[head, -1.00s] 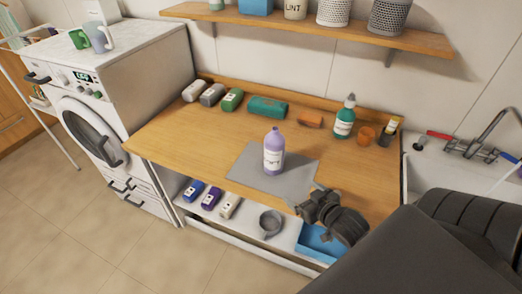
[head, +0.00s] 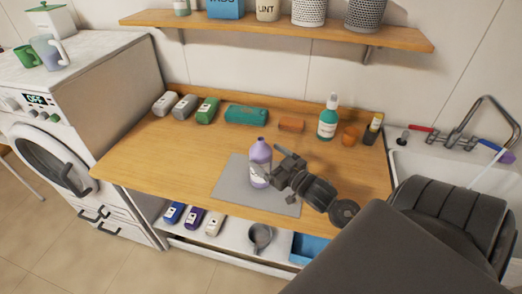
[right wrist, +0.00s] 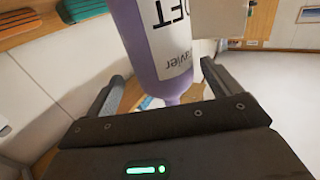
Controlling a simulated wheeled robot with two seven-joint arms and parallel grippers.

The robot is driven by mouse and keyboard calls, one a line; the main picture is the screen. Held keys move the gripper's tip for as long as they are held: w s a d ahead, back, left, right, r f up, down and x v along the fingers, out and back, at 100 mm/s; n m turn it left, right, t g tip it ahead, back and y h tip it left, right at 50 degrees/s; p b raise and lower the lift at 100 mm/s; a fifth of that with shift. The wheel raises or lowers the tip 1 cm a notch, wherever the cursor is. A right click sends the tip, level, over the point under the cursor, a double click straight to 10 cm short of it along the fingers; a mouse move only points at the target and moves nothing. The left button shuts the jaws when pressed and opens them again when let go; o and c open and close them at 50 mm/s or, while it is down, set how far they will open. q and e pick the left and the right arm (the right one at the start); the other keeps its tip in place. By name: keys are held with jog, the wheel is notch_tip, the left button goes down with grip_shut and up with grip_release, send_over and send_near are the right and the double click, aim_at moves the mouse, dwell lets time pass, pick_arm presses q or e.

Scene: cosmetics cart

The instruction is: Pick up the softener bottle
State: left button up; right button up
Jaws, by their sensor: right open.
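The softener bottle (head: 260,164), purple with a white label, stands upright on a grey mat (head: 230,182) on the wooden worktop. My right gripper (head: 272,166) is beside it, on its right side, in the head view. In the right wrist view the bottle (right wrist: 160,40) appears upside down between the two spread fingers of my right gripper (right wrist: 162,75), with a gap showing on either side. The gripper is open and does not hold it. The gripper partly hides the bottle's right side in the head view. My left gripper is not in view.
A sink (head: 430,170) is at the right and a washing machine (head: 90,100) at the left. A shelf (head: 270,29) hangs above.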

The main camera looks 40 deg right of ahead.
aim_at(257, 150)
jog(key=shift+s, duration=0.1)
jog(key=shift+r, duration=0.15)
jog(key=w+p, duration=0.1)
jog(key=w, duration=0.2)
jog(key=w+a+p, duration=0.1)
jog(key=w, duration=0.1)
jog(key=shift+p, duration=0.35)
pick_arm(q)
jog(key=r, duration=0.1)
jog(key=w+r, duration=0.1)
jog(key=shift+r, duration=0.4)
pick_arm(e)
jog(key=shift+c, duration=0.4)
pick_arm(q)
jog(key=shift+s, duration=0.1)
pick_arm(e)
jog(key=c, duration=1.3)
